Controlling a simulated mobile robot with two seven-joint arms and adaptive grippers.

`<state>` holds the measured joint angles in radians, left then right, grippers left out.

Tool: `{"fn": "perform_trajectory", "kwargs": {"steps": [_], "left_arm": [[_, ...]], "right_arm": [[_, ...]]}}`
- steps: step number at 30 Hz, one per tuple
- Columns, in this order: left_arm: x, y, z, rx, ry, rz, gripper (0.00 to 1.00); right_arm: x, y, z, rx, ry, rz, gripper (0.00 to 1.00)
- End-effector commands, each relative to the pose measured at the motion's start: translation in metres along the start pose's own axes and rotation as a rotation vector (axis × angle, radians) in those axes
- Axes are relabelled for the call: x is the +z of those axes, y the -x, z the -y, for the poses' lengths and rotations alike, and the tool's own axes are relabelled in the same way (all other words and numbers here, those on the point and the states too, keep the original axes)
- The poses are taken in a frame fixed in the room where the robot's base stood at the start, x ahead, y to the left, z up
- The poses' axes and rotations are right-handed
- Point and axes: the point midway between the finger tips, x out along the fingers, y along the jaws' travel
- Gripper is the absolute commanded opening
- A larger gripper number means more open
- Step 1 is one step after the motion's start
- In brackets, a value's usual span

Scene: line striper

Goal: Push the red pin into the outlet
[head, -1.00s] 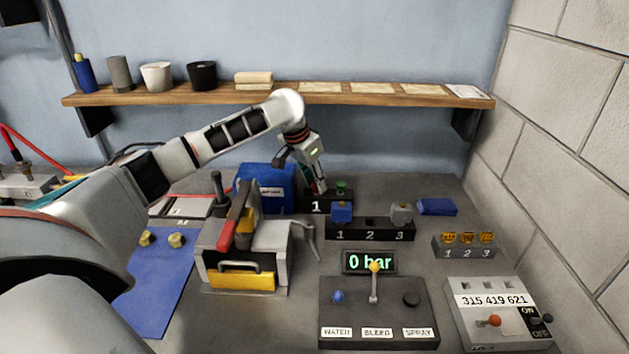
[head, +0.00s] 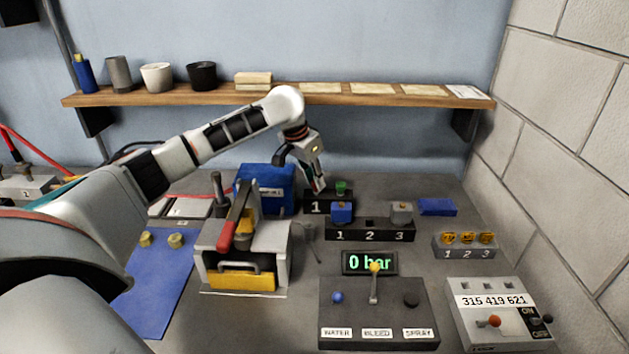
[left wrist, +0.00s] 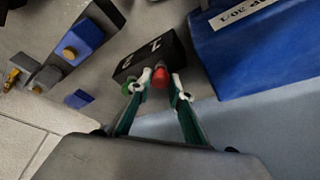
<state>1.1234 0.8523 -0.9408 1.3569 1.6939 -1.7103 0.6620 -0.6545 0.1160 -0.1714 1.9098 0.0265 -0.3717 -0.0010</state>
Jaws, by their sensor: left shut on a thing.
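My left gripper (head: 318,188) reaches down at the left end of a small black numbered block (head: 318,208) behind the 1-2-3 rack. In the left wrist view its fingertips (left wrist: 162,80) are closed around the red pin (left wrist: 161,75), at the edge of the black block (left wrist: 152,59). How deep the pin sits, and the outlet hole under it, are hidden. In the head view the fingers hide the pin. A green pin (head: 341,188) stands on the same block to the right; it also shows in the wrist view (left wrist: 127,89). My right gripper is not in view.
A blue case (head: 262,188) stands just left of the gripper. The black rack (head: 370,234) with a blue and a grey cube is in front. A machine with a red-handled lever (head: 228,235) stands front left. A wooden shelf (head: 330,97) runs behind.

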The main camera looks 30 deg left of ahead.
Motion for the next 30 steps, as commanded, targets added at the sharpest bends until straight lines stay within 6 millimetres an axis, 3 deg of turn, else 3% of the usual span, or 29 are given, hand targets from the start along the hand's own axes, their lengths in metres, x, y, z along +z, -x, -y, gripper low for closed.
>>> {"fn": "perform_trajectory", "kwargs": {"steps": [30], "left_arm": [[-0.012, 0.032, 0.000, 0.000, 0.000, -0.001, 0.01]], "right_arm": [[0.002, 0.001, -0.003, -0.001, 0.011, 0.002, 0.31]]}}
